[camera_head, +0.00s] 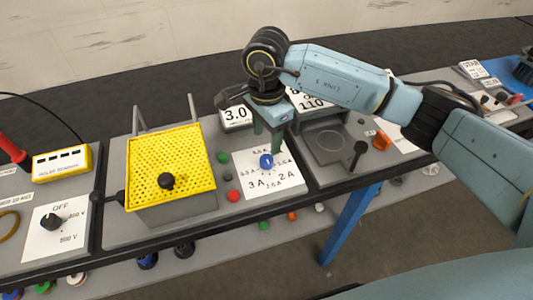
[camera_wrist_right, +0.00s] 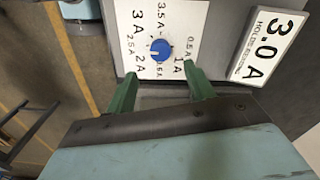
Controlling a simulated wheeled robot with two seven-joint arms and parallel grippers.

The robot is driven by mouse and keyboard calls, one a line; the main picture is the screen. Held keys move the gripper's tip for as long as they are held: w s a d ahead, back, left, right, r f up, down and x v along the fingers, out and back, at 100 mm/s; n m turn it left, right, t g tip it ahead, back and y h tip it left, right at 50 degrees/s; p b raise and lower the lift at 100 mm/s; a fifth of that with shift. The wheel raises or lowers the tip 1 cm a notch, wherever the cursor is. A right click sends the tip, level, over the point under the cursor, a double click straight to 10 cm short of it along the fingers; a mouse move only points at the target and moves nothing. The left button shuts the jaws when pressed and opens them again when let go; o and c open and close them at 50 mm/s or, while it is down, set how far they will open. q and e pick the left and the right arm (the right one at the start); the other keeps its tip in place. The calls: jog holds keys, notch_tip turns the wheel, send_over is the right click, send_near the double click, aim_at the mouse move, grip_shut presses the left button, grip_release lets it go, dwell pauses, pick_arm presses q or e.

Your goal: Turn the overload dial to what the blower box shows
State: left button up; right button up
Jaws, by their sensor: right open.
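The overload dial is a blue round knob (camera_head: 266,161) on a white scale plate (camera_head: 251,183) marked from 0.5 A to 3.5 A. It also shows in the right wrist view (camera_wrist_right: 161,50), where its pointer is too small to read surely. A white card reading 3.0 (camera_head: 236,115) stands behind the plate; in the wrist view the card (camera_wrist_right: 267,47) reads 3.0 A. I cannot tell whether it belongs to the blower box. My right gripper (camera_wrist_right: 161,76) is open, with its green fingers pointing down, spread and apart from the knob. My left gripper is out of view.
A yellow mesh cover (camera_head: 170,160) with a black knob stands left of the scale plate. Red and green buttons sit between them. A second card reading 110 (camera_head: 312,104) stands at the right, partly behind my arm. A black lever (camera_head: 359,152) rises to the right.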

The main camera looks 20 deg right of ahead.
aim_at(267, 158)
notch_tip(267, 158, down, 7)
jog(key=shift+f, duration=0.2)
jog(key=c, duration=1)
jog(key=shift+o, duration=0.2)
jog(key=m+b, duration=0.1)
jog(key=m, duration=0.7)
jog(key=shift+m+b, duration=0.3)
jog(key=shift+b, duration=0.05)
